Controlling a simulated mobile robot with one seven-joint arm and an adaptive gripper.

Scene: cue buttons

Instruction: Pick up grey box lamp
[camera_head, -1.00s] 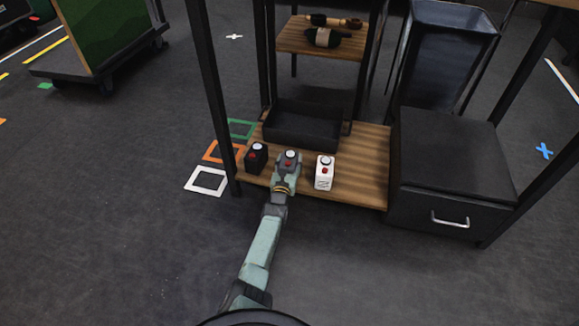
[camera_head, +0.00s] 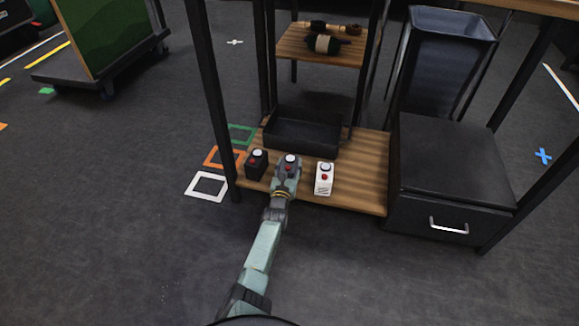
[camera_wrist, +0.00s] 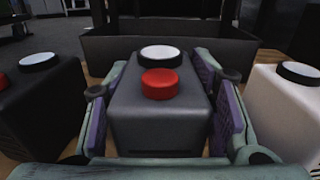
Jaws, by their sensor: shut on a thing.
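The grey box lamp (camera_wrist: 160,125) is a grey box with a white round disc and a red round button on its top. It fills the middle of the wrist view, with my gripper's (camera_wrist: 163,120) two purple-padded fingers on its left and right sides. My gripper is shut on it. In the head view my gripper (camera_head: 288,172) reaches onto the wooden shelf and hides most of the grey box lamp (camera_head: 290,160); only its top shows. I cannot tell whether its base is clear of the shelf.
A black box lamp (camera_head: 256,164) stands close on the left and a white one (camera_head: 324,178) close on the right. A dark open tray (camera_head: 303,135) is behind. A black shelf post (camera_head: 221,120) stands at the left. The shelf's right part (camera_head: 365,180) is clear.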

